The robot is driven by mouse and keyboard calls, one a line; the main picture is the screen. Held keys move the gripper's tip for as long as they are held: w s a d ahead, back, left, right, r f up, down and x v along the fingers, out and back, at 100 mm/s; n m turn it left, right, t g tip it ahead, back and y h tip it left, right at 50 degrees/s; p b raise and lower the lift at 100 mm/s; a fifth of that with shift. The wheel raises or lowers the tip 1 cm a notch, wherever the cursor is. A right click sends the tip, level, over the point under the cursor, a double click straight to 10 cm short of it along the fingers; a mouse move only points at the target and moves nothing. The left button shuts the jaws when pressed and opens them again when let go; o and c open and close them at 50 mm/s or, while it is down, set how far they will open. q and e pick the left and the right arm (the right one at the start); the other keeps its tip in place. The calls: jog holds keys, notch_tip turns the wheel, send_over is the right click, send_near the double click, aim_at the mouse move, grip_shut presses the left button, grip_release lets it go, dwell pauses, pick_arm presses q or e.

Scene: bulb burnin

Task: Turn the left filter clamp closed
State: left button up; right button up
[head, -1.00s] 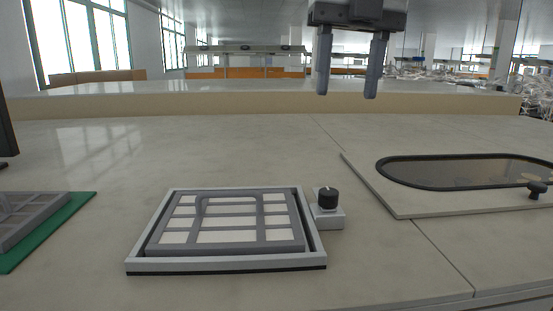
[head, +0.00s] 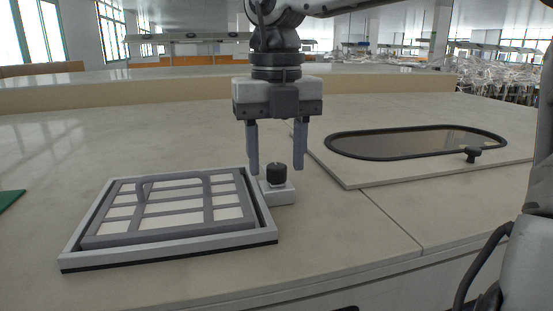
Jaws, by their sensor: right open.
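The filter (head: 163,207), a grey grid with white panes and a raised handle, sits in a light grey frame (head: 268,237) on the counter. The clamp, a black round knob (head: 276,174) on a small light grey block (head: 281,196), stands at the frame's right side. My right gripper (head: 276,170) is open and points down. Its two fingers show to the left and right of the knob, with the tips about at the knob's height in the picture. I cannot tell if they are around it or behind it. My left gripper is not in view.
A raised panel with a dark oval window (head: 415,143) and a small black knob (head: 472,154) lies to the right. A green mat's corner (head: 8,198) shows at the left edge. The counter in front of the filter is clear.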

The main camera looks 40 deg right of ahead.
jog(key=shift+f, duration=0.5)
jog(key=c, duration=1)
